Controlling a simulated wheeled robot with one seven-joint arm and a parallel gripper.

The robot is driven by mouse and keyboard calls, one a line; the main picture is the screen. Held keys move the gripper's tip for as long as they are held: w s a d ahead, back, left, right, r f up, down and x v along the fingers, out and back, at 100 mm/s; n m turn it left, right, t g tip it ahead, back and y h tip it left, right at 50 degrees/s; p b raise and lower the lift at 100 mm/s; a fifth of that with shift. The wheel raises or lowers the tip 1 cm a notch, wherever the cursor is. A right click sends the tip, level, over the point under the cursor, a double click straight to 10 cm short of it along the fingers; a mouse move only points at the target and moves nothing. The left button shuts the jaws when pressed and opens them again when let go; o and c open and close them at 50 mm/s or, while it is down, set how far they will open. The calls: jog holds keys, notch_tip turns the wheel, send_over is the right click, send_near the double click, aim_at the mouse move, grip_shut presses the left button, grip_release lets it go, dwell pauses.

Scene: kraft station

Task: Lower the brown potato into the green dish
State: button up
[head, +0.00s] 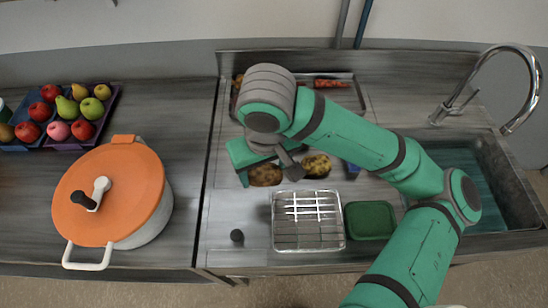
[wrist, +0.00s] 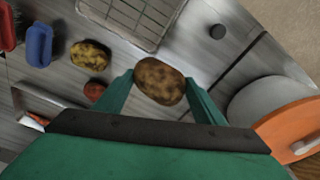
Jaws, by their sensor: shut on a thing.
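My gripper (head: 266,170) is shut on a brown potato (head: 265,175). In the wrist view the potato (wrist: 160,81) sits between the two fingertips of my gripper (wrist: 160,84), with its dark spotted skin showing. How high it is above the counter is hard to tell. The green dish (head: 369,220) is an empty-looking shallow rectangle on the counter, right of the wire rack. It is to the right of and nearer than my gripper in the head view. I cannot make it out in the wrist view.
A wire rack (head: 308,220) lies between my gripper and the dish. A yellowish potato (head: 317,166), a blue item (wrist: 39,45) and a small reddish item (wrist: 95,90) are near. An orange-lidded pot (head: 110,195) stands left; a sink (head: 465,180) is right.

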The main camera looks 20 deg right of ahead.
aim_at(258, 184)
jog(key=shift+s+a+r, duration=0.4)
jog(key=shift+s+a, duration=0.1)
jog(key=shift+s, duration=0.1)
jog(key=shift+s+a+r, duration=0.35)
jog(key=shift+s+a, duration=0.15)
jog(key=shift+s, duration=0.1)
jog(key=s+d+f, duration=0.2)
jog(key=s+d, duration=0.2)
jog(key=d, duration=0.4)
jog(key=s+d+f, duration=0.2)
jog(key=s+d, duration=0.2)
jog(key=d, duration=0.5)
jog(key=s+d+f, duration=0.2)
jog(key=s+d, duration=0.2)
jog(key=d, duration=0.5)
jog(key=shift+s+d, duration=0.2)
jog(key=shift+s, duration=0.15)
jog(key=shift+s, duration=0.1)
jog(key=shift+f, duration=0.2)
jog(key=shift+f, duration=0.45)
